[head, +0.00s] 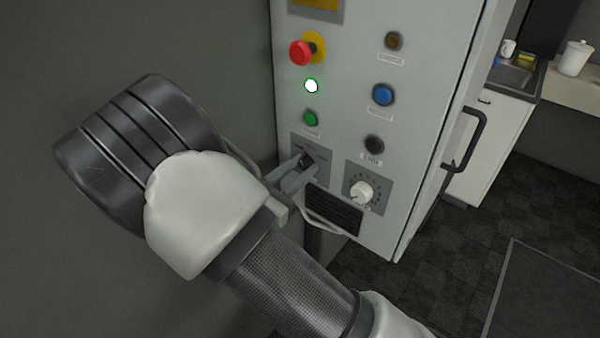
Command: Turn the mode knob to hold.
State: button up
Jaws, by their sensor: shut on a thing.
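The control cabinet (343,95) stands in the middle of the head view. The mode knob (306,159) is a small dark knob on a grey plate at the lower left of the panel. My gripper (301,166) reaches in from the lower left, with its fingers shut on the knob. The fingers hide much of the knob and part of its plate, and the labels around it are too small to read, so I cannot tell which position it points to.
A white dial (361,192) and a dark vent (333,210) are close to the right of my gripper. A dark door handle (468,140) sticks out at the right.

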jog(key=m+b, duration=0.2)
jog(key=m, duration=0.1)
jog(key=m+b, duration=0.1)
jog(key=b, duration=0.1)
jog(key=shift+f+m, duration=0.3)
jog(key=shift+m, duration=0.1)
jog(key=m+b, duration=0.3)
jog(key=b, duration=0.1)
jog(key=shift+m, duration=0.3)
jog(key=m+b, duration=0.4)
jog(key=b, duration=0.1)
jog(key=m+b, duration=0.2)
jog(key=b, duration=0.1)
jog(key=shift+r+m, duration=0.2)
jog(key=shift+m, duration=0.1)
jog(key=shift+b, duration=0.3)
jog(key=o, duration=1.1)
jog(key=p+v, duration=0.1)
jog(key=v, duration=1.6)
jog(key=shift+s+a, duration=0.15)
jog(key=shift+s, duration=0.05)
